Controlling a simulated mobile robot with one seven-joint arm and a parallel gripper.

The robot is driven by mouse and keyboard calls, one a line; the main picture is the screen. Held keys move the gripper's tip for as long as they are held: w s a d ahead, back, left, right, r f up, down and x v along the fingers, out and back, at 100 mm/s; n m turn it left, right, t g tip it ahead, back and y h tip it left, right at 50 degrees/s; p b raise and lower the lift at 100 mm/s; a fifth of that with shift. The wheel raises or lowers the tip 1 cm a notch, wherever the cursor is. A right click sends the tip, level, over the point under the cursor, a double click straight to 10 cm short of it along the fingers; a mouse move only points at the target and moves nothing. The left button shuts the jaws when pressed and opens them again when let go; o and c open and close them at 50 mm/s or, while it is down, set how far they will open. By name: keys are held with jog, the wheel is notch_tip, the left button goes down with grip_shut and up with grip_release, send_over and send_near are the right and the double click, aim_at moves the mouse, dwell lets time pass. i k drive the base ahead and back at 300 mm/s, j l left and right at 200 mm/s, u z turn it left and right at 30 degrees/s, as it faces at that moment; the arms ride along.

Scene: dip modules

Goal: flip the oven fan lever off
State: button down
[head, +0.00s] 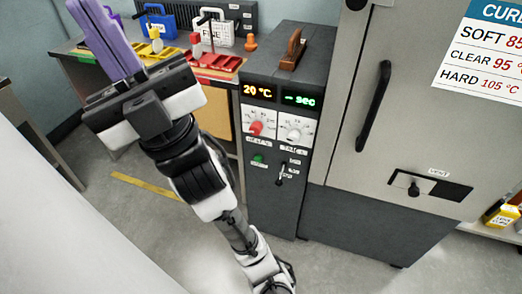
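The oven's control cabinet (268,205) stands in the middle, left of the large oven door. My gripper (98,30) is at the upper left, with long purple fingers pointing up and left, well away from the lever. The fingers overlap in this view, so their opening is unclear.
The oven door (420,120) has a long black handle (374,107) and a vent slider (414,188). Red (256,127) and white (293,133) dials sit above the lever. A workbench (72,47) with coloured trays stands behind. Floor before the cabinet is partly clear.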

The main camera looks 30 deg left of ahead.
aim_at(278, 182)
jog(key=u, duration=0.75)
